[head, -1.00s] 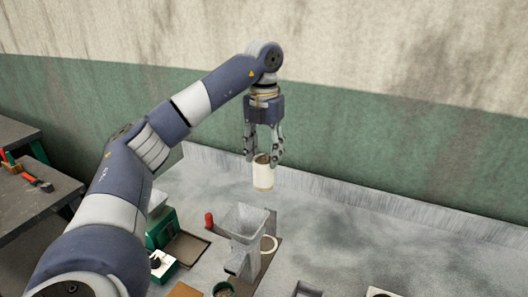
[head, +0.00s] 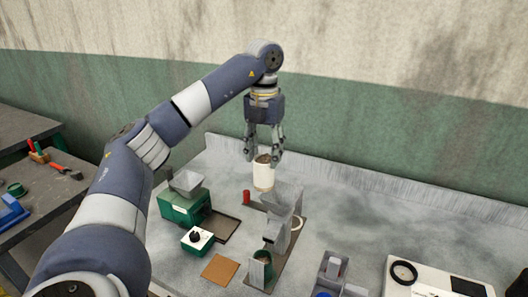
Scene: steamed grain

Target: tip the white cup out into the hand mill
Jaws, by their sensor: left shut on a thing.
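My left gripper (head: 264,153) is shut on the white cup (head: 264,178) near its rim. The cup is upright, held in the air over the bench, and something brownish shows at its mouth. The grey hand mill (head: 282,212), with a flared hopper, stands on the bench just below and to the right of the cup in the picture. The cup overlaps no part of the hopper's opening that I can make out. A red knob (head: 246,197) shows left of the mill. My right gripper is not in view.
A green machine with a grey hopper (head: 187,182) and a dark tray (head: 222,227) stand left of the mill. A green-white control box (head: 197,240) and brown board (head: 220,270) lie in front. A white board (head: 430,278) is at right; the bench's back right is clear.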

